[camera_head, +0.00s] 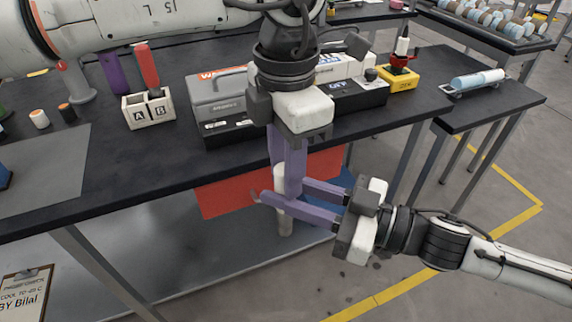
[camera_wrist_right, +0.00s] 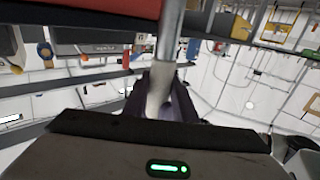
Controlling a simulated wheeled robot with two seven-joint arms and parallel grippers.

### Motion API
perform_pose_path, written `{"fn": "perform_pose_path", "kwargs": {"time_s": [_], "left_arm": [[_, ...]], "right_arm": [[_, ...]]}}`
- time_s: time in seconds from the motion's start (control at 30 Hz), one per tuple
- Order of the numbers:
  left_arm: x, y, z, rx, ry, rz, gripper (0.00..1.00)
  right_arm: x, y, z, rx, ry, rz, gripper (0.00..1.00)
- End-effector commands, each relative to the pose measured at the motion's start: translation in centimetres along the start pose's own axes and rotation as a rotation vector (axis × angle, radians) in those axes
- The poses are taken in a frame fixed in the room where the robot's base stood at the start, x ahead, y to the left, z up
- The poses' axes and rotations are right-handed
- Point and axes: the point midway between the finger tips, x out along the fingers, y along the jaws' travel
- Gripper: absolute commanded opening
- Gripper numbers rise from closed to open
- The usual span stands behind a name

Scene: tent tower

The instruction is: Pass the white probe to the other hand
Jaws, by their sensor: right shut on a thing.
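The white probe (camera_head: 285,225) is upright in front of the bench edge, with its lower end showing below my right gripper's fingers. My right gripper (camera_head: 270,203) reaches in from the right and is shut on the probe. The right wrist view shows the probe (camera_wrist_right: 160,90) between its dark fingers. My left gripper (camera_head: 288,190) points down from above, its purple fingers at the probe's upper part and just over the right fingers. They hide much of the probe. I cannot tell whether the left fingers press on it.
The dark bench (camera_head: 110,175) runs behind both grippers. On it stand a grey case (camera_head: 215,97), an A/B holder (camera_head: 148,110) with a red item, and a yellow block (camera_head: 400,80). A tray with a light-blue cylinder (camera_head: 478,80) is at right. A red panel (camera_head: 225,195) hangs below the edge.

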Motion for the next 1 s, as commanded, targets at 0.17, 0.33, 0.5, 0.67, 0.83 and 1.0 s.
{"fn": "perform_pose_path", "kwargs": {"time_s": [0.17, 0.33, 0.5, 0.67, 0.83, 1.0], "left_arm": [[-0.1, 0.0, 0.0, 0.0, -0.001, 0.0, 0.0], [-0.1, 0.0, 0.0, 0.001, -0.001, 0.0, 0.0], [-0.1, 0.0, 0.0, 0.0, -0.001, 0.0, 0.0], [-0.1, 0.0, 0.0, 0.0, -0.001, 0.0, 0.0], [-0.1, 0.0, 0.0, 0.0, -0.001, 0.0, 0.0], [-0.1, 0.0, 0.0, 0.0, -0.001, 0.0, 0.0]], "right_arm": [[0.0, 0.0, -0.1, -0.001, 0.001, 0.0, 0.26], [0.0, 0.0, -0.1, 0.0, 0.001, 0.0, 0.47], [0.0, 0.0, 0.0, 0.0, 0.0, 0.0, 0.47], [-0.6, 0.1, 0.1, 0.001, -0.001, 0.002, 0.47], [-3.3, 0.0, 0.2, 0.002, -0.006, 0.002, 0.47], [-7.0, 0.0, 0.3, 0.004, -0.007, 0.003, 0.47]]}}
